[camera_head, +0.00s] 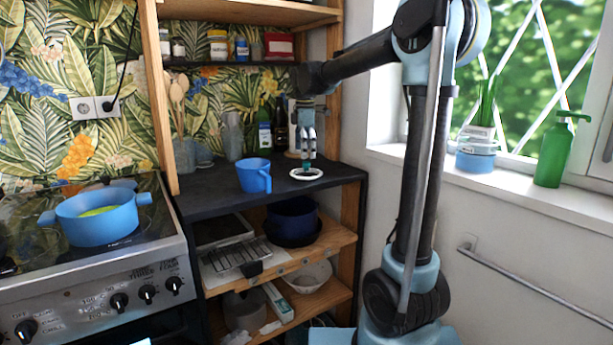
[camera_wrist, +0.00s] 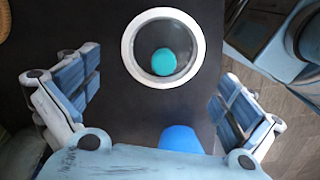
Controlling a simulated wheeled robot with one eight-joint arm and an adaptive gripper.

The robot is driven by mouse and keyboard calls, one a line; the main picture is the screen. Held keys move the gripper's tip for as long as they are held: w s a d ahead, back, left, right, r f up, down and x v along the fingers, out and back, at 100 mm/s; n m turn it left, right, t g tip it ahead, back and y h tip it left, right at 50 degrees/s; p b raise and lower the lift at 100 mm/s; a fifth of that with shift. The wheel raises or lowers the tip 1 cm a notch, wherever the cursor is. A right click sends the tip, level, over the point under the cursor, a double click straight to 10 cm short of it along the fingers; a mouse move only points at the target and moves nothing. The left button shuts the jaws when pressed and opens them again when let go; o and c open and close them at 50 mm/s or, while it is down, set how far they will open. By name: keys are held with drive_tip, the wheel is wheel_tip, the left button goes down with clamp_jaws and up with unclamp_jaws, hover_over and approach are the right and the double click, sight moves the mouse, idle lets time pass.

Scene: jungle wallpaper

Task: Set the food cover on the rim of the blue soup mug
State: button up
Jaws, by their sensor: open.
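The food cover (camera_head: 297,177) lies on the dark counter, right of the mug. It has a white ring edge, a see-through dome and a teal knob, and it shows at the top centre of the wrist view (camera_wrist: 128,47). The blue soup mug (camera_head: 253,178) stands upright on the counter, its handle toward the cover. Only part of the mug (camera_wrist: 180,138) shows at the bottom of the wrist view. My gripper (camera_head: 308,152) points down above the cover. Its fingers are wide apart and empty in the wrist view (camera_wrist: 158,88), with the knob beyond the space between them.
Bottles and jars (camera_head: 264,137) stand at the back of the counter (camera_head: 215,200). A blue pot (camera_head: 100,222) sits on the stove at left. Shelves below hold bowls and a rack. A window sill with a plant and green bottle (camera_head: 553,152) is at right.

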sight(305, 162)
drive_tip(key=shift+s+f, duration=0.15)
drive_tip(key=shift+f, duration=2.35)
drive_tip(key=c, duration=1.5)
